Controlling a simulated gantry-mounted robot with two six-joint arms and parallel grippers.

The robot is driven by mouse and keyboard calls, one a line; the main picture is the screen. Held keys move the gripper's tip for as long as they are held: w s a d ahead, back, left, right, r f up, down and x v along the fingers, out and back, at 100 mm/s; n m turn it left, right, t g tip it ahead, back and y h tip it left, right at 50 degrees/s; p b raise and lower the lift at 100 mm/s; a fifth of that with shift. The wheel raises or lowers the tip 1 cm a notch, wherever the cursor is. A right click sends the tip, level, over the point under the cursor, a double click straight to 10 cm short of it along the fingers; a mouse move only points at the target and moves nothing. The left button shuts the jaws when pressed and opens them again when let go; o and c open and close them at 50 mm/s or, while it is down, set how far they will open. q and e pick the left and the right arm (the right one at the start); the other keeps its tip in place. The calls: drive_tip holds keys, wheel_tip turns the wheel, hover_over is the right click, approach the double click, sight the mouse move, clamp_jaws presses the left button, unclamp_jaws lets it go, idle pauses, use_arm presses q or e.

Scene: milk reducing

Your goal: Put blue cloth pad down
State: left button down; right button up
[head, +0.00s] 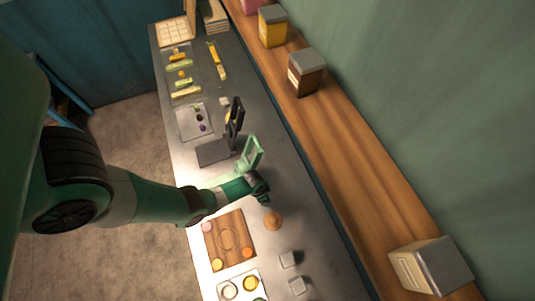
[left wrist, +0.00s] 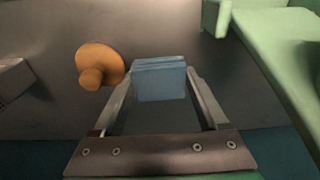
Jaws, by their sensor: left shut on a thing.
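The blue cloth pad (left wrist: 160,82) is a folded block between the fingertips of my left gripper (left wrist: 160,74) in the left wrist view. The gripper is shut on it. In the head view my left gripper (head: 262,190) is over the grey bench (head: 325,262), and the pad cannot be made out there. I cannot tell whether the pad touches the bench. My right gripper is not in view.
A round wooden knob (left wrist: 98,65) is just left of the pad; it also shows in the head view (head: 273,221). A pale green frame (head: 250,153) stands close behind the gripper. A wooden board (head: 229,240) and small grey blocks (head: 288,259) are nearby.

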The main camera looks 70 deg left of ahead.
use_arm(q)
drive_tip(key=shift+w+a+f+b, duration=0.1)
drive_tip(key=shift+a+f+b, duration=0.2)
drive_tip(key=shift+f, duration=0.3)
drive_tip(key=shift+a, duration=0.15)
drive_tip(key=f+b, duration=0.2)
drive_tip(key=a+f+b, duration=0.1)
drive_tip(key=shift+w+f+b, duration=0.2)
drive_tip(key=shift+f+b, duration=0.2)
drive_tip(key=shift+d+f, duration=0.2)
drive_tip(key=shift+f, duration=0.05)
drive_tip(key=shift+r, duration=0.25)
drive_tip(key=shift+f, duration=0.25)
unclamp_jaws()
drive_tip(key=shift+d, duration=0.1)
